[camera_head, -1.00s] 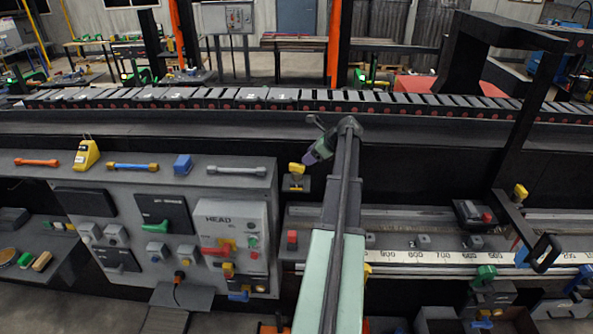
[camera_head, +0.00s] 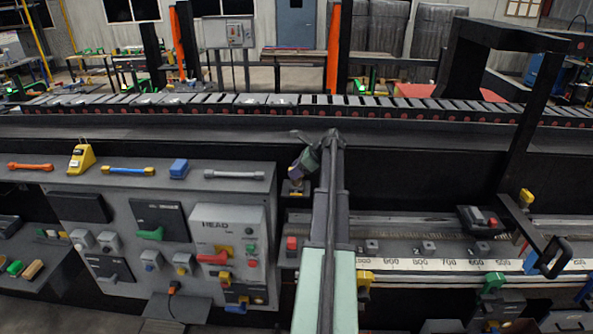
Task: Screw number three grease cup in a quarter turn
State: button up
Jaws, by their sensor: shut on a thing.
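My gripper (camera_head: 298,174) points down at a small dark mount (camera_head: 295,191) just right of the grey cabinet. It is shut on the small yellow grease cup at the top of that mount. The jaws and wrist hide most of the cup, so its angle and how deep it sits cannot be told. No number can be read on it. My arm reaches up from the bottom of the picture, just right of the mount.
A numbered scale (camera_head: 450,264) and black frame (camera_head: 515,150) are right.

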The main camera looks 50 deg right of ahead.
jog(key=shift+n+g+y, duration=0.3)
jog(key=shift+n+y, duration=0.3)
jog(key=shift+n, duration=0.2)
jog(key=o, duration=0.5)
jog(key=shift+o, duration=0.2)
jog(key=p+v, duration=0.7)
jog(key=v, duration=0.4)
jog(key=shift+p, duration=0.35)
jog(key=shift+w, duration=0.1)
